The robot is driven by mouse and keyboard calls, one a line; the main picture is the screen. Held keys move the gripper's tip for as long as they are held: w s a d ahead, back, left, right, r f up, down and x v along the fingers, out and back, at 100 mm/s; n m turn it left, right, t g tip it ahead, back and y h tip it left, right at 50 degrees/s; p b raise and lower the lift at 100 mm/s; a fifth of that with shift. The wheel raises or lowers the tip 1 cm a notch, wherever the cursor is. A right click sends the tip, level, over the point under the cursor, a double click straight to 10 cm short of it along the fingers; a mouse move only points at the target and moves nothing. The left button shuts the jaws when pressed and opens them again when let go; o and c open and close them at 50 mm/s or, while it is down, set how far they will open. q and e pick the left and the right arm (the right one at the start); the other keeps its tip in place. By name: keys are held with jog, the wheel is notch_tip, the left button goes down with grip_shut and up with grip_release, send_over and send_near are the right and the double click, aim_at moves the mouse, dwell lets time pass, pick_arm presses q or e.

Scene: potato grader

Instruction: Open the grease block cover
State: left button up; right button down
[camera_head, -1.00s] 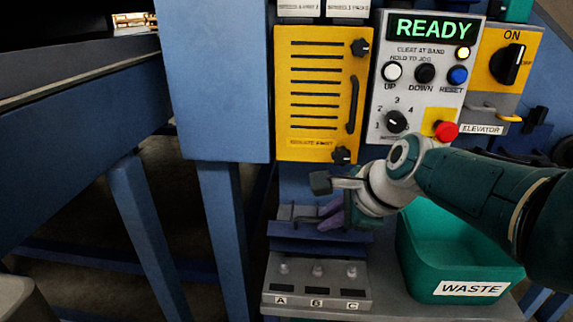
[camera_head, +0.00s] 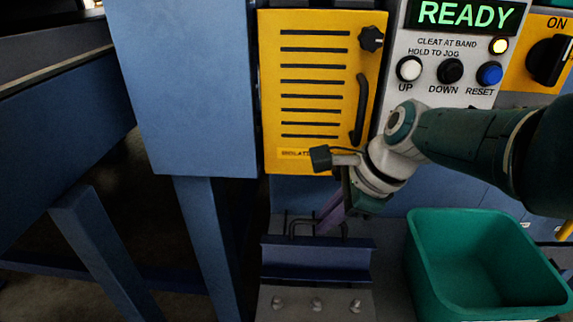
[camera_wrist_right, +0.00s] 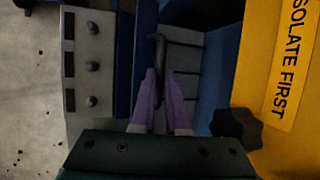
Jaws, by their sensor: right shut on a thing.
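The grease block (camera_head: 275,302) is a grey unit on the bench, with several small fittings in a row at its front. Its blue cover (camera_head: 316,258) is a ledge-like piece behind the fittings, which are exposed. A dark bar handle (camera_head: 296,222) stands at the cover's back side. My right gripper (camera_head: 324,222) reaches down with its purple fingers at this handle and is shut on it. The right wrist view shows the fingers (camera_wrist_right: 160,108) around the dark handle (camera_wrist_right: 159,48), beside the blue cover (camera_wrist_right: 123,62). How far the cover is turned is hard to tell. My left gripper is out of view.
A green waste bin (camera_head: 425,270) stands right of the block. The control panel (camera_head: 450,45) reads READY. A blue leg (camera_head: 215,230) stands left of the block.

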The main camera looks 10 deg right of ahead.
jog(key=shift+w, duration=0.2)
dwell(0.3)
jog(key=c, duration=1.2)
grip_release()
jog(key=shift+w+d+r, duration=0.1)
jog(key=p+v, duration=1)
jog(key=p, duration=0.1)
jog(key=shift+p, duration=0.3)
